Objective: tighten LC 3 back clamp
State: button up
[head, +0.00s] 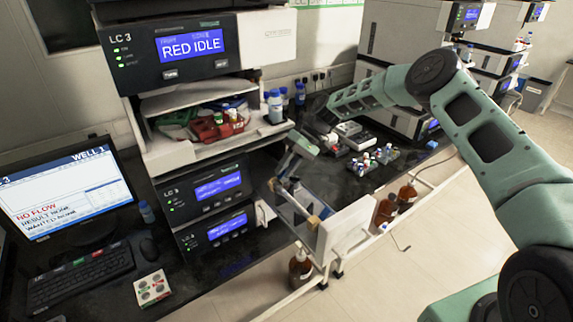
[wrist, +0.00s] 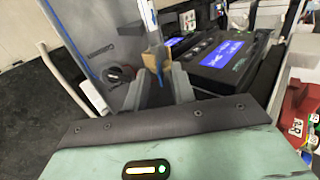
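The LC 3 stack (head: 205,178) stands at left, with an open compartment (head: 352,232) jutting from its side. A tan clamp-like block (head: 314,221) shows at the compartment's near part; a tan block also shows just beyond my fingers in the wrist view (wrist: 153,60). I cannot tell which block is the back clamp, or how tight it is. My gripper (head: 287,182) points down into the far part of the compartment. In the wrist view its grey fingers (wrist: 160,82) stand apart, with a small blue part showing between them. Contact is not clear.
Above the compartment is a shelf with a red tray (head: 217,130) and bottles. Another open tray of vials (head: 373,160) sits on the bench at right. Brown bottles (head: 301,268) stand below the bench edge. A monitor (head: 66,194) and keyboard (head: 80,276) are at left.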

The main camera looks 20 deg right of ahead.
aim_at(264, 198)
grip_shut()
jog(key=shift+a, duration=0.1)
jog(key=h+b, duration=0.1)
jog(key=a+r+t+h+b, duration=0.1)
jog(key=h, duration=0.1)
jog(key=a+h+b, duration=0.1)
jog(key=h, duration=0.1)
jog(key=shift+s+a+r+t, duration=0.15)
jog(key=shift+s+t, duration=0.15)
jog(key=shift+s, duration=0.05)
jog(key=a+h+b, duration=0.1)
jog(key=t+h+b, duration=0.1)
jog(key=h, duration=0.1)
jog(key=shift+s+a+r, duration=0.1)
jog(key=shift+s+a, duration=0.15)
jog(key=shift+a, duration=0.15)
jog(key=h+b, duration=0.1)
jog(key=a+t+h+b, duration=0.1)
jog(key=a+h+b, duration=0.1)
jog(key=h, duration=0.1)
jog(key=shift+s+f, duration=0.2)
jog(key=shift+s, duration=0.15)
jog(key=h+b, duration=0.1)
jog(key=a+t+h+b, duration=0.1)
jog(key=h, duration=0.1)
jog(key=f+t+h+b, duration=0.1)
jog(key=h+b, duration=0.1)
jog(key=shift+s+a+f, duration=0.1)
jog(key=shift+s+a, duration=0.25)
jog(key=shift+a, duration=0.05)
